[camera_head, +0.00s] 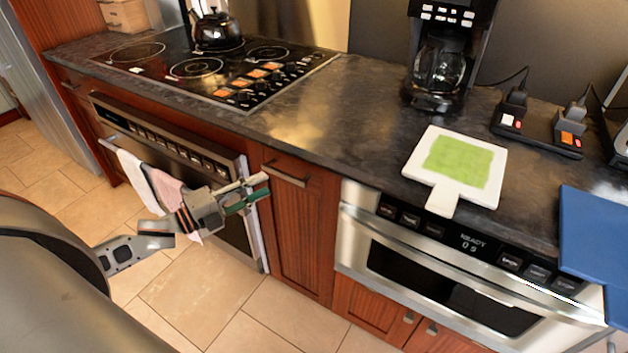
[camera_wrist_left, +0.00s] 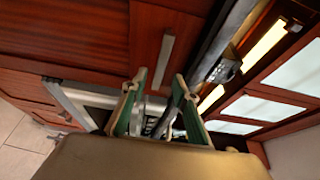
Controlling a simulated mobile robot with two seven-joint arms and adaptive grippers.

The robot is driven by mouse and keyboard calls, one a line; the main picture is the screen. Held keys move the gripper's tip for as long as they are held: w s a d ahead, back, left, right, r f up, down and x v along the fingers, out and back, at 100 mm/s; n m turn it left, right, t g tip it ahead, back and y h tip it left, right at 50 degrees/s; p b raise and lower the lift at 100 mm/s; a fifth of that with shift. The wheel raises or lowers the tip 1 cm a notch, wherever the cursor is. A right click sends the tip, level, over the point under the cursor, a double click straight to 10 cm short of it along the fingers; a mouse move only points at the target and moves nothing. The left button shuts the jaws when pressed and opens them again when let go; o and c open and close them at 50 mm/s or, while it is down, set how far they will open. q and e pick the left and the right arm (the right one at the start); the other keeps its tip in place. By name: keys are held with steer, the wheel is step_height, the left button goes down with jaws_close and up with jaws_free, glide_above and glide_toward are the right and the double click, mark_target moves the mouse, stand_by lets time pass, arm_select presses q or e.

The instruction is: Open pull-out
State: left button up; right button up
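The pull-out is a narrow reddish-brown wooden cabinet front (camera_head: 296,232) between the oven and the microwave drawer. Its short metal bar handle (camera_head: 286,176) is near the top edge, under the counter. My left gripper (camera_head: 264,187) is in front of the left side of this front, close to the handle's left end, with nothing held. In the left wrist view, the green-padded fingers (camera_wrist_left: 160,80) stand apart and empty, and a bar handle (camera_wrist_left: 165,62) on a wooden front lies just beyond their tips. Contact is not visible. My right gripper is not in view.
An oven (camera_head: 183,150) with towels (camera_head: 138,180) on its handle is left of the pull-out. A microwave drawer (camera_head: 445,272) is to its right. The dark counter (camera_head: 330,110) overhangs above, carrying a white-and-green board (camera_head: 458,165) and coffee maker (camera_head: 440,65). Tiled floor (camera_head: 262,322) lies clear in front.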

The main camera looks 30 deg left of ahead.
mark_target(281, 176)
arm_select(q)
steer(key=shift+x, duration=3.9)
jaws_close()
